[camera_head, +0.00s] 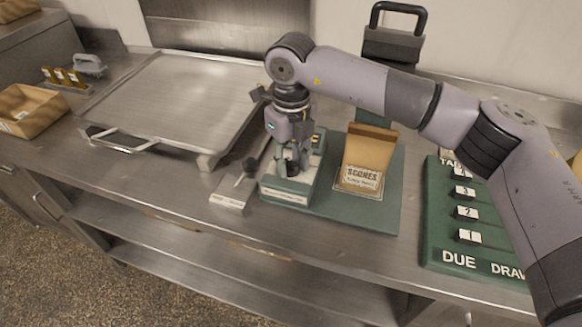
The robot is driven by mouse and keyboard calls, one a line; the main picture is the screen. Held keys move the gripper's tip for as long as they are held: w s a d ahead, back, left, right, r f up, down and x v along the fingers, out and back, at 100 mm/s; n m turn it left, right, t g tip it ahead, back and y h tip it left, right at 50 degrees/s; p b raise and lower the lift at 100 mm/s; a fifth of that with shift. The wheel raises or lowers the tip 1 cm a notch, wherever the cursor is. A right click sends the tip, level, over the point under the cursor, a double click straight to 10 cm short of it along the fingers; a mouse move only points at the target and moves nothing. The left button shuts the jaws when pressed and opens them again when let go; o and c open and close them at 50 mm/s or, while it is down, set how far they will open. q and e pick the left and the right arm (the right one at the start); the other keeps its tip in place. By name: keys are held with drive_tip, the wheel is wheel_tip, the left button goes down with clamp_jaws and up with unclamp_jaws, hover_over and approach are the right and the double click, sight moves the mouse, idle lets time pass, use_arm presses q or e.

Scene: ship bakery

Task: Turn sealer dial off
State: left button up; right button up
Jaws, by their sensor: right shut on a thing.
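The sealer (292,192) is a small green-and-pale machine on the steel counter, left of the scones bag. Its dial is hidden under my right gripper. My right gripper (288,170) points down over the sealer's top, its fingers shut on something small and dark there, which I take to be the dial. I cannot read the dial's setting. My left gripper is not in view.
A green due board (450,255) with numbered tabs is at right. A large metal tray (180,100) and a cardboard box (30,110) are at left.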

sight(291, 162)
drive_tip(key=shift+n+b, duration=0.35)
drive_tip(key=shift+n, duration=0.25)
drive_tip(key=o, duration=1.2)
drive_tip(key=shift+c, duration=0.2)
wheel_tip(291, 162, up, 12)
